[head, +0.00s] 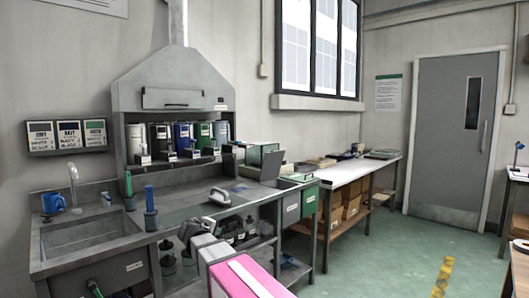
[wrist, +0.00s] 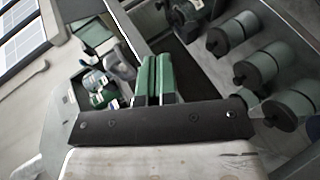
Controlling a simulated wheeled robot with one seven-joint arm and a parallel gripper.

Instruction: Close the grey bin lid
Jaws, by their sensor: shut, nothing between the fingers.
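The grey bin (head: 291,208) is set in the right end of the metal bench, with a pale label on its front. Its grey lid (head: 271,165) stands raised and tilted above the bench top. In the wrist view, my gripper (wrist: 157,62) shows as two green fingers side by side, shut and empty. An open box (wrist: 72,100) with bottles and green items inside lies left of the fingertips; I cannot tell whether it is the grey bin. I cannot make out my fingertips clearly in the head view, or whether they touch the lid.
A green bin (head: 310,201) stands just right of the grey bin. A clear green-edged case (head: 255,153) is behind the lid. Several canisters (head: 182,138) line the hood on the left. A white-topped table (head: 345,171) runs to the right, and the green floor beyond is open.

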